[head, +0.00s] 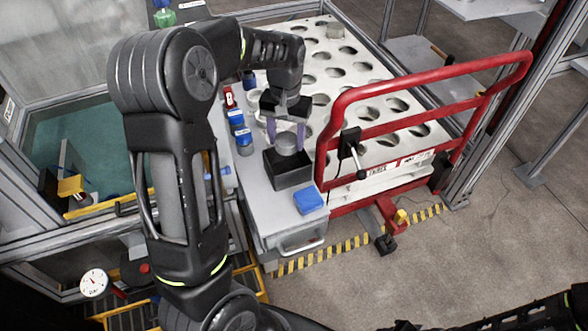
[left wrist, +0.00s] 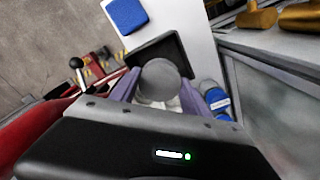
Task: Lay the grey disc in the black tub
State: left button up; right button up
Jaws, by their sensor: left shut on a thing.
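The grey disc (head: 287,143) is held between the purple fingers of my left gripper (head: 285,132), over the black tub (head: 291,179). In the left wrist view the disc (left wrist: 160,80) shows between the fingers, with the tub's rim (left wrist: 152,48) behind it. The tub stands on the light grey ledge in front of the perforated plate. I cannot tell whether the disc touches the tub. My right gripper does not show clearly; only dark parts of my right arm are at the bottom right of the head view.
A blue block (head: 309,200) lies just right of the tub. Blue-labelled cylinders (head: 243,136) stand on the left. A red rail frame (head: 420,85) rises close on the right.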

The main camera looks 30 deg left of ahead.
aim_at(287, 154)
pick_arm(q)
jog(key=shift+f, duration=3.15)
jog(key=shift+f, duration=0.1)
jog(key=shift+f+b, duration=0.3)
jog(key=shift+f, duration=1.5)
jog(key=shift+f, duration=0.15)
jog(key=o, duration=1)
notch_tip(287, 154, up, 12)
jog(key=shift+r+p, duration=0.2)
jog(key=shift+p, duration=0.2)
